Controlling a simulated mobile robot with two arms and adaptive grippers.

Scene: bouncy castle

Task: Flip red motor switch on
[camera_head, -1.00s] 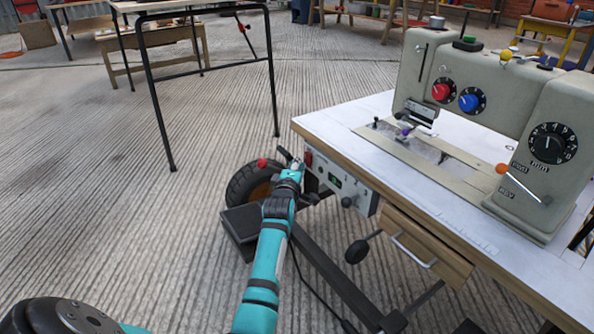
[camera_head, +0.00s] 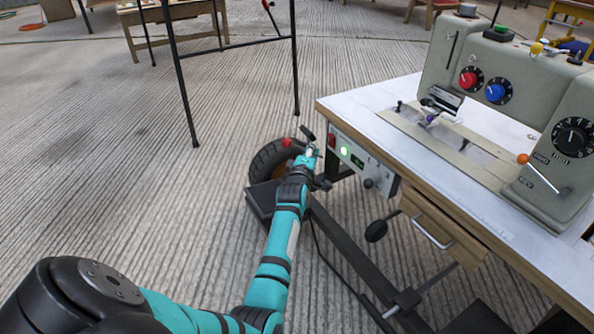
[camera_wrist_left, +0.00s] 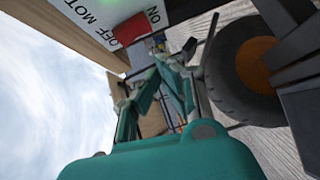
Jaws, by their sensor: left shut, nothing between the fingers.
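The red motor switch (camera_head: 332,141) sits at the left end of the control panel (camera_head: 372,172) under the sewing machine table. It also shows in the left wrist view (camera_wrist_left: 133,29), beside "ON" and "OFF MOT" lettering. A round green lamp (camera_head: 344,151) just right of the switch glows brightly. My left gripper (camera_head: 314,150) is shut and empty, just left of the switch. In the left wrist view its fingers (camera_wrist_left: 160,72) are below the switch and appear apart from it. My right gripper is out of view.
The table (camera_head: 350,105) carries a grey sewing machine (camera_head: 505,75). A drawer (camera_head: 437,225) hangs under its front edge. A black wheel (camera_head: 270,163) and a red ball knob (camera_head: 286,142) are close to my gripper. Open floor lies to the left.

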